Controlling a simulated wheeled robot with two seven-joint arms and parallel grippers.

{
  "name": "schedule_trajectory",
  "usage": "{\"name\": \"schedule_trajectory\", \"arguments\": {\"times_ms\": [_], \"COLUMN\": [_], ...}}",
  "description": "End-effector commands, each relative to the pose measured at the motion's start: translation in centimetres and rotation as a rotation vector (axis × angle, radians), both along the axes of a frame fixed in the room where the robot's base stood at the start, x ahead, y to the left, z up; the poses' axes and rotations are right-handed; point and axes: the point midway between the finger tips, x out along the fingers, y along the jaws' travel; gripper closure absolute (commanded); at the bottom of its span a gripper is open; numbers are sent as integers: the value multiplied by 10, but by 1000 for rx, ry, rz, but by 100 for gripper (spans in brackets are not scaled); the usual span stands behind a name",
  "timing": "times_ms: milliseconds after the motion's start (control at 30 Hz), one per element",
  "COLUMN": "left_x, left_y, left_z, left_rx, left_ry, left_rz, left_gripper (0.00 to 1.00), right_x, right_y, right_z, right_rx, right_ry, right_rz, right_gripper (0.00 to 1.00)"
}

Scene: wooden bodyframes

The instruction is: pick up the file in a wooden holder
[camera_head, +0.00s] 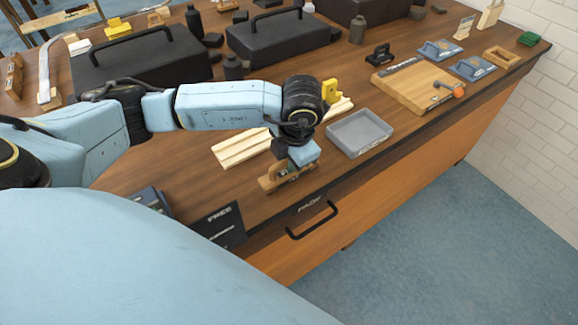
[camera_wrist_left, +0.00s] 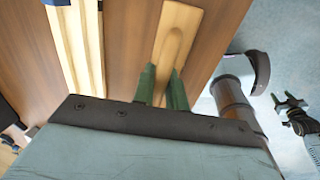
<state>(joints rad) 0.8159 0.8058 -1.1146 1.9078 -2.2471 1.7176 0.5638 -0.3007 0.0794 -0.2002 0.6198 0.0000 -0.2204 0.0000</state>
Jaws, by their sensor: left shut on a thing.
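The wooden holder (camera_head: 274,183) is a small, light-brown block lying on the table near its front edge, below my left gripper. My left gripper (camera_head: 291,170) points down and is shut on this wooden piece. Its two green fingers (camera_wrist_left: 163,88) stand one on each side of its near end. The file itself cannot be told apart from the holder. A dark clawed part at the right of the left wrist view looks like my right gripper (camera_wrist_left: 290,104), small and unclear.
Pale wooden strips (camera_head: 238,148) lie just behind the holder. A grey tray (camera_head: 359,133) stands to the right, with a wooden board (camera_head: 412,88) beyond. A black sign (camera_head: 220,226) is at the front left. A drawer handle (camera_head: 312,220) juts from the table front. Black cases (camera_head: 140,62) fill the back.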

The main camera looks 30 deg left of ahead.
Motion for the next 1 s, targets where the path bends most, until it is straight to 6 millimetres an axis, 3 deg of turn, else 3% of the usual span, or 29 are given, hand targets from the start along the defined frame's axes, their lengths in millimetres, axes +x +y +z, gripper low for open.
{"name": "schedule_trajectory", "arguments": {"times_ms": [167, 600, 967, 1000], "left_x": [1, 1, 0, 0], "left_y": [0, 0, 0, 0], "left_z": [13, 92, 101, 101], "left_rx": [-1, 0, 1, 1], "left_ry": [-4, -3, 0, 0], "left_rz": [1, 0, 0, 0], "left_gripper": [100, 100, 100, 89], "right_x": [0, 0, 0, 0], "right_y": [0, 0, 0, 0], "right_z": [0, -1, -1, -1], "right_rx": [0, 0, 0, 0], "right_ry": [1, 0, -1, -1], "right_rz": [0, 0, 0, 0], "right_gripper": [50, 50, 50, 50]}}
